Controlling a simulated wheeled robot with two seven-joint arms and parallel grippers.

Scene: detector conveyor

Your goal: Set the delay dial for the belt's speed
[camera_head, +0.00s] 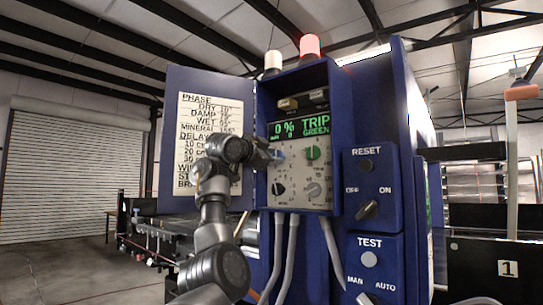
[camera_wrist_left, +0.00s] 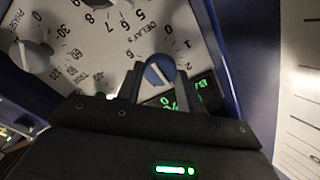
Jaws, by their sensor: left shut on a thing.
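The delay dial is a blue knob with a white pointer line (camera_wrist_left: 158,71), under the label "DELAY S" and printed numbers, in the left wrist view. My left gripper (camera_wrist_left: 157,88) has one finger on each side of this knob and is shut on it. In the head view my left gripper (camera_head: 274,154) reaches the upper left of the grey control panel (camera_head: 296,172) and hides most of the dial. Which number the pointer marks I cannot tell. The green display (camera_head: 299,128) reads "0 %" and "TRIP GREEN". My right gripper is not in view.
A printed card (camera_head: 210,112) on the open cabinet door lists phase and delay values, partly hidden by my arm. A green knob (camera_head: 312,152), a black knob (camera_head: 278,188) and a grey knob (camera_head: 312,189) sit close by. A switch box (camera_head: 370,185) stands right of the panel.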

